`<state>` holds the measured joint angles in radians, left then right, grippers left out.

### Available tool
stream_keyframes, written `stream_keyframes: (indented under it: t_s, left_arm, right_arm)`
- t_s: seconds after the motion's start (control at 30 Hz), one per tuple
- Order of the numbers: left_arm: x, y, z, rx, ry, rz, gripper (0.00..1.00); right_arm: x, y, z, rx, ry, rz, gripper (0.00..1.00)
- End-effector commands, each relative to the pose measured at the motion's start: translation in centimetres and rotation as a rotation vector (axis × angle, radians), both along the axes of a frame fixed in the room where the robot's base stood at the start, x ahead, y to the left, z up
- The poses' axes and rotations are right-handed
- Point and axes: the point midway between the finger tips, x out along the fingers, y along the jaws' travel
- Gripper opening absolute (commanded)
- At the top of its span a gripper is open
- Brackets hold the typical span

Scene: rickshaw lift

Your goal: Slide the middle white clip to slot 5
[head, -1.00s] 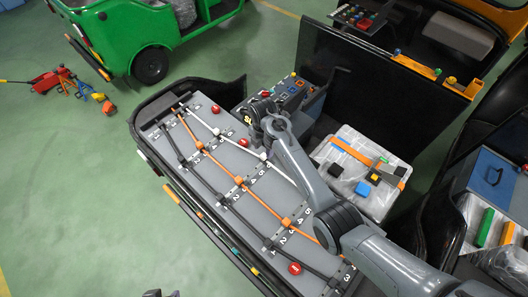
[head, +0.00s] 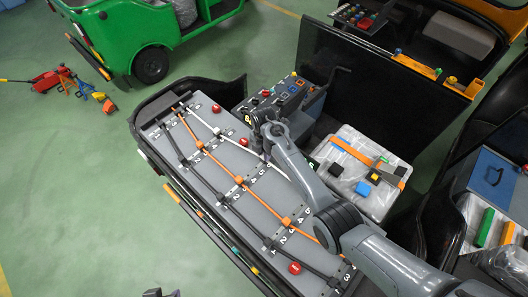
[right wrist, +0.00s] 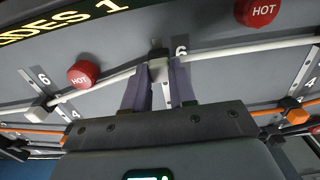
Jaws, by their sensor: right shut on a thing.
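The white clip (right wrist: 157,72) sits on a slotted rail on the grey panel, between the two fingers of my right gripper (right wrist: 158,92) in the right wrist view. The fingers are shut on it. A number 6 is printed just right of its rail's upper end. The white cable (right wrist: 245,49) bends at this clip, sloping down to the left and running slightly up to the right. In the head view my right gripper (head: 258,143) is over the far side of the panel (head: 210,160) and hides the held clip.
Red HOT knobs stand either side of the gripper, a left one (right wrist: 83,74) and a right one (right wrist: 262,12). Orange (head: 237,180) and black (head: 205,190) cables run alongside the white one.

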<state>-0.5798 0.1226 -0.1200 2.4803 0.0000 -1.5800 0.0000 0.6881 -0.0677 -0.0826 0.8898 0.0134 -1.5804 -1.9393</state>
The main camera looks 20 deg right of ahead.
Motion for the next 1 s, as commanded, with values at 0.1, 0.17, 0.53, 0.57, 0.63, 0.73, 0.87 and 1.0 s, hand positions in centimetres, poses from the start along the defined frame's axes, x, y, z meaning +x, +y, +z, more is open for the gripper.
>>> stream_keyframes:
  t_s: [0.1, 0.17, 0.53, 0.57, 0.63, 0.73, 0.87, 1.0]
  left_arm:
    - [0.0, 0.1, 0.0, 0.004, 0.000, -0.003, 0.43]
    - [0.0, 0.1, 0.0, 0.004, 0.000, -0.003, 0.43]
    - [0.0, 0.0, 2.8, 0.000, 0.000, 0.000, 0.43]
    - [0.0, 0.0, 3.0, -0.001, -0.001, 0.001, 0.43]
    - [0.0, -0.1, 3.2, -0.003, -0.002, 0.002, 0.43]
    - [0.0, -0.1, 3.0, -0.006, -0.001, 0.003, 0.43]
    - [0.0, -0.2, 2.9, -0.009, 0.000, 0.005, 0.43]
    - [0.0, -0.2, 2.9, -0.009, 0.000, 0.005, 0.43]
  right_arm:
    - [0.0, 0.0, 0.0, 0.000, 0.000, 0.000, 0.00]
    - [0.0, 0.0, 0.0, 0.000, 0.001, 0.000, 0.00]
    - [-1.6, 3.2, 0.4, 0.000, 0.003, 0.003, 0.00]
    - [-1.8, 3.4, 0.4, 0.000, 0.004, 0.002, 0.00]
    - [-1.9, 3.9, 0.2, 0.001, 0.002, 0.000, 0.00]
    - [-2.0, 4.0, 0.0, 0.001, 0.000, 0.000, 0.00]
    - [-1.9, 4.0, 0.0, 0.001, 0.000, 0.000, 0.00]
    - [-1.9, 3.9, 0.0, 0.001, 0.000, -0.001, 0.37]
